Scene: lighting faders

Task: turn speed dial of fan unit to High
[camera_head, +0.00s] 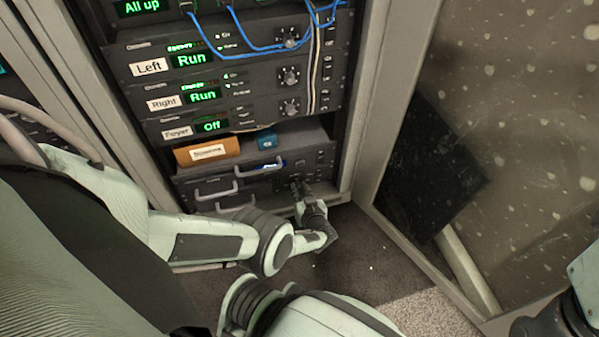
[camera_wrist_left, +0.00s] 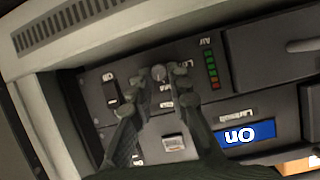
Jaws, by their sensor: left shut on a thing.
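The fan unit (camera_head: 318,163) is a dark panel low in the rack, with a blue display that also shows upside down in the left wrist view (camera_wrist_left: 244,136), reading "On". Its small round dial (camera_wrist_left: 158,73) sits between the fingertips of my left gripper (camera_wrist_left: 162,82), which is shut on it. In the head view my left gripper (camera_head: 299,189) reaches the panel's lower right part and hides the dial. The dial's pointer and the setting it marks are too small to read. Part of my right gripper (camera_head: 560,322) shows at the lower right corner, and its fingers cannot be made out.
A rocker switch (camera_wrist_left: 111,92) and green-red level lights (camera_wrist_left: 211,69) flank the dial. Drawer handles (camera_head: 214,190) stick out left of my left gripper. An orange box (camera_head: 207,151) lies on the shelf above. Blue cables (camera_head: 262,50) hang higher up. An open door (camera_head: 400,110) stands at the right.

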